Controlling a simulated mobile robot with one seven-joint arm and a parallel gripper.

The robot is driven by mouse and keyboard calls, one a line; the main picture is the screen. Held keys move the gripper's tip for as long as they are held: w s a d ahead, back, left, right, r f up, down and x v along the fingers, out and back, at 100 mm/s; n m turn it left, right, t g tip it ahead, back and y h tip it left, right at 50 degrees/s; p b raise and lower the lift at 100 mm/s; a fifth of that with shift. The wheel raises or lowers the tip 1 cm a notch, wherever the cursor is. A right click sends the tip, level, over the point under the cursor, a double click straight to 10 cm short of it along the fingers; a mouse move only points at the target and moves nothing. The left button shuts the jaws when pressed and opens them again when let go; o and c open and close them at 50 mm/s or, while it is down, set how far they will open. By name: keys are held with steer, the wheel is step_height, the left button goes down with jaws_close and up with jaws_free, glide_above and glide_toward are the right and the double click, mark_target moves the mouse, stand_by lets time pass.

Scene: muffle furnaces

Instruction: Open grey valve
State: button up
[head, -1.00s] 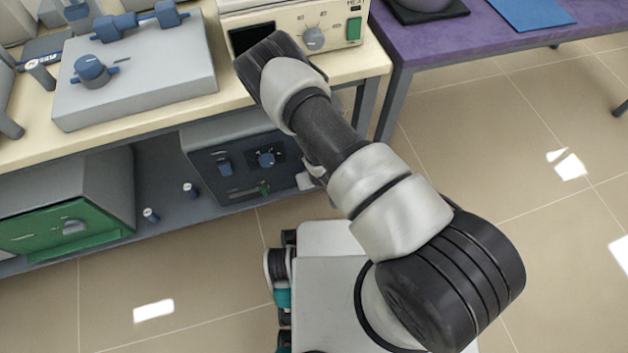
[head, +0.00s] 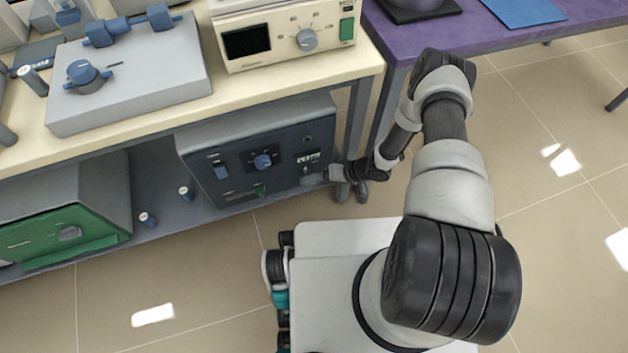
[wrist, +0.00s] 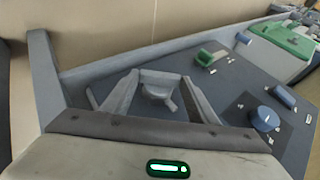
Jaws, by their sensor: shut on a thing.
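The grey valve (wrist: 158,92) is a small light-grey knob with a short lever, seen between my fingers in the wrist view. It sits on the dark blue-grey front of the furnace (head: 225,185) on the lower shelf, at its lower right. My gripper (wrist: 160,82) is shut on the valve, one finger on each side. In the head view my gripper (head: 318,179) reaches the panel from the right, and the fingers hide most of the valve.
The panel also has a blue knob (head: 263,161), a blue switch (head: 220,170) and a green valve (head: 260,190). A table leg (head: 357,125) stands close to my wrist. A furnace with a green door (head: 60,233) is at left. The floor at right is clear.

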steer(key=y, duration=0.3)
steer(key=f+m+y, duration=0.1)
steer(key=shift+w+d+g+y, duration=0.1)
steer(key=shift+d+g+y, duration=0.2)
steer(key=shift+d+g, duration=0.1)
steer(key=shift+f, duration=0.1)
stand_by(0.4)
steer(key=o, duration=1)
steer(key=shift+o, duration=0.2)
steer(key=v, duration=1.7)
steer(key=shift+d+f, duration=0.25)
steer(key=shift+c, duration=0.2)
